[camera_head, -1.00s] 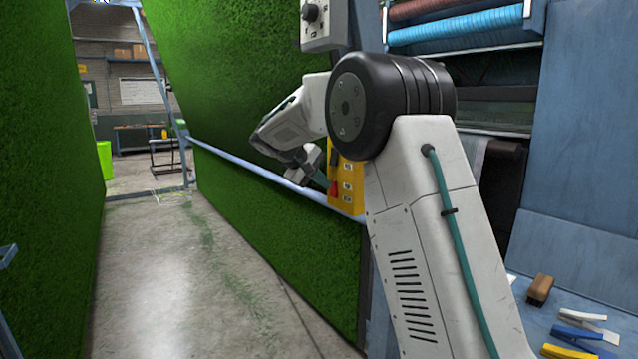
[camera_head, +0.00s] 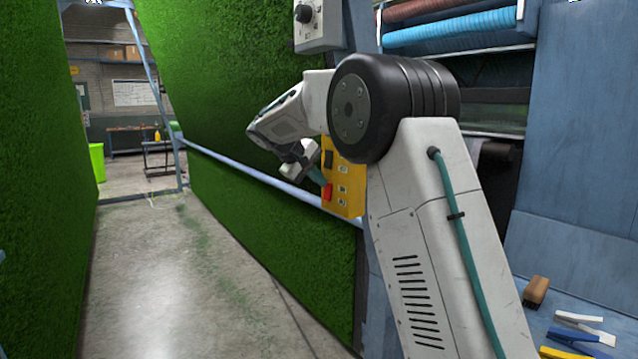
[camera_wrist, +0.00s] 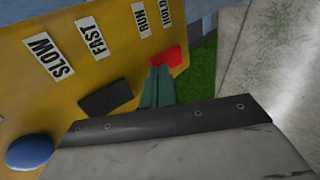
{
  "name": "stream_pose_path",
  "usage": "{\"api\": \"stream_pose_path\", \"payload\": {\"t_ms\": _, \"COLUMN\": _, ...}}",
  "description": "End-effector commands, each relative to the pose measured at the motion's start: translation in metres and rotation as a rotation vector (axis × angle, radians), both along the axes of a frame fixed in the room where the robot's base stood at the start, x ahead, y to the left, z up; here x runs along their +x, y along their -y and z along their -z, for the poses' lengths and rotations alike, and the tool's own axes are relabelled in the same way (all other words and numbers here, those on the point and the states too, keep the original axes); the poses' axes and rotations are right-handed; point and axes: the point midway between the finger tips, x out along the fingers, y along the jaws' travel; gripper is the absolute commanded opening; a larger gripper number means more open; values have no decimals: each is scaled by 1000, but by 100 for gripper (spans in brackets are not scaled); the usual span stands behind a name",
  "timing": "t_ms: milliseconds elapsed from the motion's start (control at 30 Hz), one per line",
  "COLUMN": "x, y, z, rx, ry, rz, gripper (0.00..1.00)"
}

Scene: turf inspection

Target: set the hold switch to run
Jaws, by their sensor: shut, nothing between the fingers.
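The yellow control panel (camera_head: 352,182) is fixed at the end of the turf frame's rail, partly behind my arm. In the wrist view its face (camera_wrist: 75,75) carries the labels SLOW, FAST, RUN (camera_wrist: 141,20) and HOLD (camera_wrist: 169,12). The red switch (camera_wrist: 166,58) sits beside RUN and HOLD; it also shows in the head view (camera_head: 327,192). My gripper (camera_wrist: 158,80) is shut and empty, its teal fingertips right at the red switch's near edge. I cannot tell whether they touch it. Which way the switch is set is unclear.
On the panel, a black rocker (camera_wrist: 105,98) sits beside SLOW and FAST, with a blue button (camera_wrist: 30,151) near it. A grey box with a dark knob (camera_head: 318,22) hangs above. A brush (camera_head: 536,291) and clips lie on the right ledge. The floor aisle (camera_head: 170,280) is clear.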

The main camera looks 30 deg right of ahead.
Motion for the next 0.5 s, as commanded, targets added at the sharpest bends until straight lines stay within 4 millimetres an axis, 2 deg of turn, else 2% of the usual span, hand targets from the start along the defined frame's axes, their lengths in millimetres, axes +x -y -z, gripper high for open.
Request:
{"api": "stream_pose_path", "payload": {"t_ms": 367, "x": 0, "y": -1, "z": -2, "rx": 0, "ry": 0, "rz": 0, "gripper": 0}}
{"api": "stream_pose_path", "payload": {"t_ms": 500, "x": -1, "y": -11, "z": -4, "rx": 0, "ry": 1, "rz": 1, "gripper": 0}}
